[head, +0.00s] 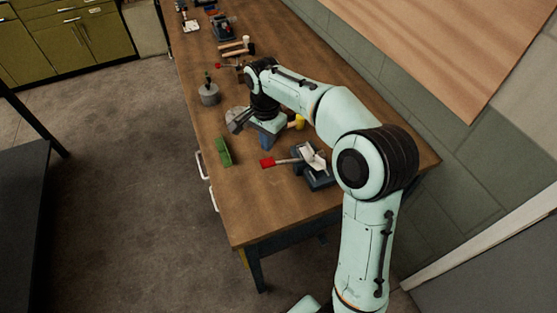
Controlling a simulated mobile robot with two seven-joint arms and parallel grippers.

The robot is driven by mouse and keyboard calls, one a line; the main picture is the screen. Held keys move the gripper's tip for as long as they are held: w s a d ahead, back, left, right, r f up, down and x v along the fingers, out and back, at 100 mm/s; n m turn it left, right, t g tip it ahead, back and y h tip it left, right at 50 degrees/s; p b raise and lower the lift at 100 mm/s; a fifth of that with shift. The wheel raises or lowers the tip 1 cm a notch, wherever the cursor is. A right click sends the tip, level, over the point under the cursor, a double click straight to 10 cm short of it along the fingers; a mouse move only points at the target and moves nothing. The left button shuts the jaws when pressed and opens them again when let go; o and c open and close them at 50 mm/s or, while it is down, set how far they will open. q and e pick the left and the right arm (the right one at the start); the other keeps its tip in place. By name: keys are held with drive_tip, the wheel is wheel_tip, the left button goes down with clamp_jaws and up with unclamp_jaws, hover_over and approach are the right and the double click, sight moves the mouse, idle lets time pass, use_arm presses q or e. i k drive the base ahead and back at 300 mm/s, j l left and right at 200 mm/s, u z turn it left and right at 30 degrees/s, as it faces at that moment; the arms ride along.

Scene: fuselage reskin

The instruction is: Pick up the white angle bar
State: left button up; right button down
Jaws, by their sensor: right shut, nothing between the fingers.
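A small white angled piece (315,156), which looks like the white angle bar, lies at a dark vise-like tool (320,180) near the right part of the workbench. My right arm comes in from the lower right and reaches over the bench. My right gripper (234,126) is shut and empty, to the left of the white piece and clearly apart from it. My forearm passes close above and to the right of the white piece in the picture. My left gripper is not in view.
On the wooden workbench (245,205) lie a red-handled tool (267,162), a green brush-like block (222,152), a grey round weight (209,95) and a mallet (236,49). A blue object (268,132) is under my wrist. The near bench end is clear.

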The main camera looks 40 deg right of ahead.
sight(306, 151)
drive_tip(key=k, duration=1)
